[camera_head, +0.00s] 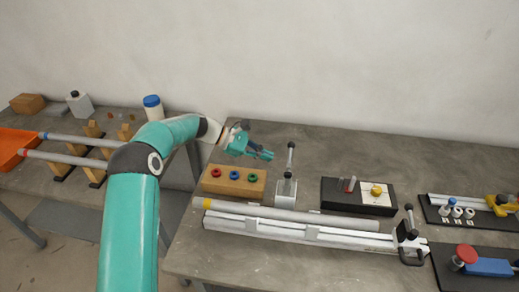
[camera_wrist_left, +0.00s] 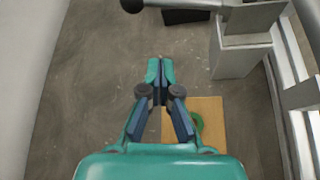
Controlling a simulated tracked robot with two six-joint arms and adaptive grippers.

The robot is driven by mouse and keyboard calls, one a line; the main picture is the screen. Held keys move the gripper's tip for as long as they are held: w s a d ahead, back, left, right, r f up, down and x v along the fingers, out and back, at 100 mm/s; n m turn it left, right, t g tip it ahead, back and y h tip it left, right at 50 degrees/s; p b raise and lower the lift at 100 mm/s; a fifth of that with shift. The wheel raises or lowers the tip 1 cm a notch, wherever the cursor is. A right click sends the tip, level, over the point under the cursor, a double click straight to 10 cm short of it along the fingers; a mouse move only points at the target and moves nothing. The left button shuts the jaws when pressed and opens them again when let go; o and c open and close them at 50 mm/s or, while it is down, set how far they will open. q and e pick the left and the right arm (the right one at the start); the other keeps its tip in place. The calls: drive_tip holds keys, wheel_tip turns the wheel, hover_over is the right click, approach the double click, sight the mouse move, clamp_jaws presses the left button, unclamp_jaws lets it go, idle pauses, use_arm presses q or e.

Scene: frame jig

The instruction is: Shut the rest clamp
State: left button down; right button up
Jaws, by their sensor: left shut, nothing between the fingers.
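A grey clamp block (camera_head: 286,192) with an upright lever and black knob (camera_head: 291,146) stands behind the long rail. In the left wrist view its block (camera_wrist_left: 238,58) is at the upper right, and the lever's black knob (camera_wrist_left: 132,5) is at the top edge. I take it as the rest clamp. My left gripper (camera_head: 268,155) is shut and empty, just left of the lever and apart from it. Its fingertips (camera_wrist_left: 160,72) point towards the top in the wrist view. My right gripper is not in view.
A grey tube (camera_head: 300,215) with a yellow end lies along the white rail (camera_head: 270,227). A second upright clamp (camera_head: 408,232) stands at the rail's right end. A wooden block with coloured rings (camera_head: 233,184) is below my gripper. A black tray (camera_head: 345,200) lies right.

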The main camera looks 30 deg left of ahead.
sight(290, 157)
use_arm(q)
drive_tip(key=d+p, duration=0.1)
drive_tip(key=w+d+p, duration=0.1)
drive_tip(key=d, duration=0.1)
drive_tip(key=d+r, duration=0.1)
drive_tip(key=d, duration=0.1)
drive_tip(key=shift+w+d+p, duration=0.15)
drive_tip(key=shift+p, duration=0.25)
